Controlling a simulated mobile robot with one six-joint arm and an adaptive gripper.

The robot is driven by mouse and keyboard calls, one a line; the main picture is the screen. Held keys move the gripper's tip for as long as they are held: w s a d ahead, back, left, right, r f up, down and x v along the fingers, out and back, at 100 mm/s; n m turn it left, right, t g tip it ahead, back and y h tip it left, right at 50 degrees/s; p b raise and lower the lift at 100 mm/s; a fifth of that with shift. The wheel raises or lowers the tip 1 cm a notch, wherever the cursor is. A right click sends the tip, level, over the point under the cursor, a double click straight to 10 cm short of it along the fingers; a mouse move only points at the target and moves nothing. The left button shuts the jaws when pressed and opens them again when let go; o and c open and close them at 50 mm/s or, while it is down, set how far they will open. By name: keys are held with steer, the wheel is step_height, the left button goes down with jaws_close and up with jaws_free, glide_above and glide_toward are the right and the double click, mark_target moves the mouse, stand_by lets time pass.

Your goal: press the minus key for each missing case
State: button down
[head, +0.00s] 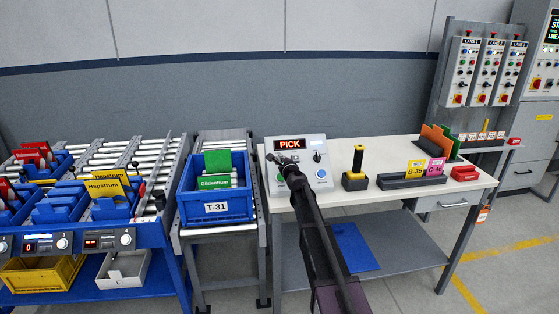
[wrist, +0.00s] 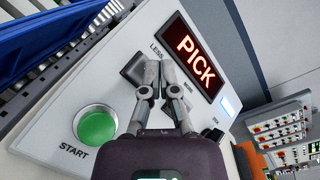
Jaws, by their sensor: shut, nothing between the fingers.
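A pale control box (head: 318,149) stands on the white bench, its red display (head: 289,144) reading PICK. In the wrist view, a dark key (wrist: 133,70) lies beside the word LESS; I take it as the minus key, though no minus sign is legible. The word MORE shows to its right, its key mostly hidden by the fingers. My gripper (wrist: 158,66) is shut and empty, its tips at the dark key's right side; I cannot tell whether they touch it. My gripper also shows over the box in the head view (head: 287,164). Green cases (head: 216,162) stand in blue tote T-31 (head: 219,208).
A green START button (wrist: 96,125) sits near the box's lower left corner. A black and yellow device (head: 356,169) and a dark rack (head: 412,182) with tags stand to the right on the bench. Roller lanes with blue bins (head: 67,209) are at left.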

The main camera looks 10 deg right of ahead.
steer(key=s+r+p, duration=0.3)
steer(key=shift+s+r+p, duration=0.3)
stand_by(0.4)
steer(key=shift+a, duration=0.1)
stand_by(0.6)
steer(key=s+a+f+n+g+y+p, duration=0.1)
steer(key=s+a+f+n+g+y, duration=0.15)
steer(key=s+n, duration=0.4)
steer(key=s+a+f+n+g+y+p, duration=0.1)
steer(key=s+a+f+n+g, duration=0.3)
steer(key=s, duration=0.3)
steer(key=s+a+f+n+g+y+p, duration=0.1)
steer(key=s+a+n+g, duration=0.15)
steer(key=s+n, duration=0.45)
steer(key=s+d+f+n+g+h, duration=0.2)
steer(key=s+d+g, duration=0.1)
steer(key=s, duration=0.4)
steer(key=s+d+f+n+g+h+p, duration=0.1)
steer(key=s+d+f+n+g+h, duration=0.1)
steer(key=s, duration=0.6)
steer(key=s+d+f+n+g+h+p, duration=0.1)
steer(key=s+d+f+n+g+h, duration=0.1)
steer(key=s, duration=0.6)
steer(key=shift+d+g+h, duration=0.55)
steer(key=shift+d+g, duration=0.35)
steer(key=shift+d, duration=0.1)
